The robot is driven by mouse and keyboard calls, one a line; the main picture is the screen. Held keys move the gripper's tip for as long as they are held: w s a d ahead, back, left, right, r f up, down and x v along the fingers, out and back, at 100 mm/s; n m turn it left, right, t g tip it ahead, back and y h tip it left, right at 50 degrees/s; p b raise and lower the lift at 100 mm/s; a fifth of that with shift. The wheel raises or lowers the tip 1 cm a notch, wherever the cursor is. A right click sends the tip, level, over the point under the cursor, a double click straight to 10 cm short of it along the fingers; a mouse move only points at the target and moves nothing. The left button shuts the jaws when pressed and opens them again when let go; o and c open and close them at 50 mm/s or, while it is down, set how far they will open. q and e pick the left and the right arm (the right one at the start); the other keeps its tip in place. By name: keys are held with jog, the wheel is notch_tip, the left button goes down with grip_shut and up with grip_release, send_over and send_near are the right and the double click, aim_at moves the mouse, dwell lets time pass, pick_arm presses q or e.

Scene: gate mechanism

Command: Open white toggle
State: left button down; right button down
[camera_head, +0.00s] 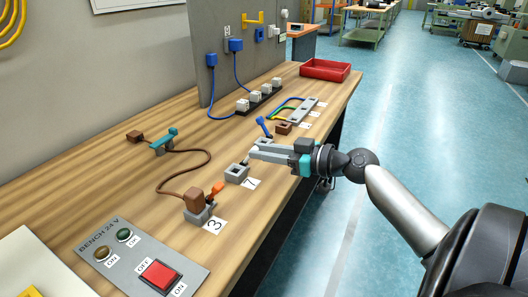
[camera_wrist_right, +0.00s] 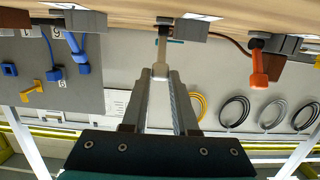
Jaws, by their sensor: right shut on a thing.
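The white toggle (camera_head: 245,161) stands on a small grey block (camera_head: 236,174) beside the label 7 on the wooden bench. In the right wrist view, which shows the bench upside down, its pale lever (camera_wrist_right: 162,48) runs from the grey block (camera_wrist_right: 184,30) to between my fingers. My right gripper (camera_head: 254,150) reaches in from the right, its fingers at the lever above the block. In the wrist view the fingertips (camera_wrist_right: 161,74) are closed around the lever's end. My left gripper is not in view.
An orange lever (camera_head: 217,188) with a brown plug (camera_head: 194,199) stands at label 3, nearer. A blue lever (camera_head: 264,127) stands just behind my gripper. A brown cable (camera_head: 180,190) curves across the bench. The control panel (camera_head: 128,256) is at front left, a red tray (camera_head: 325,70) far back.

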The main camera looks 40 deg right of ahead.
jog(key=shift+s+f, duration=0.1)
jog(key=shift+f, duration=0.3)
jog(key=c, duration=1)
grip_release()
jog(key=o, duration=0.3)
jog(key=shift+r, duration=0.2)
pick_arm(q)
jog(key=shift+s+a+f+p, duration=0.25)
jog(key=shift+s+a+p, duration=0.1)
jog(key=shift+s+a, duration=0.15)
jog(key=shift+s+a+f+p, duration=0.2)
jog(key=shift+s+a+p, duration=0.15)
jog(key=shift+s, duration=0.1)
pick_arm(e)
jog(key=v, duration=1.5)
jog(key=shift+d, duration=0.15)
